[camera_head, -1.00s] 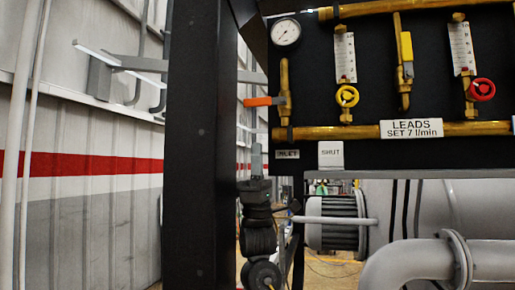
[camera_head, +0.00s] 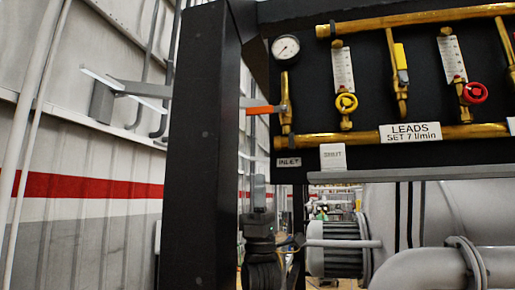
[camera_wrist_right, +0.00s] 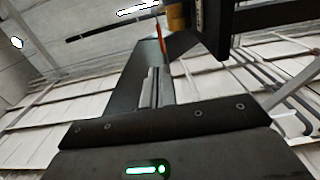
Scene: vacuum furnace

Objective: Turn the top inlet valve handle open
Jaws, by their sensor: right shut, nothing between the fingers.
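The inlet valve has an orange handle (camera_head: 262,109) at the left end of the black panel, below the round gauge and above the INLET label (camera_head: 288,162). The handle points left, roughly level, from its brass pipe (camera_head: 286,100). My right gripper (camera_head: 258,182) is below the handle, apart from it, beside the black post. It is shut and empty. In the right wrist view, the shut fingers (camera_wrist_right: 155,88) point towards the orange handle (camera_wrist_right: 161,36) and the brass fitting (camera_wrist_right: 176,17), which show past the tips. My left gripper is out of view.
A thick black post (camera_head: 200,150) stands close on the left of the gripper. Other valves with yellow (camera_head: 346,103) and red (camera_head: 474,93) knobs sit further right. Grey pipes and a tank (camera_head: 430,215) are below.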

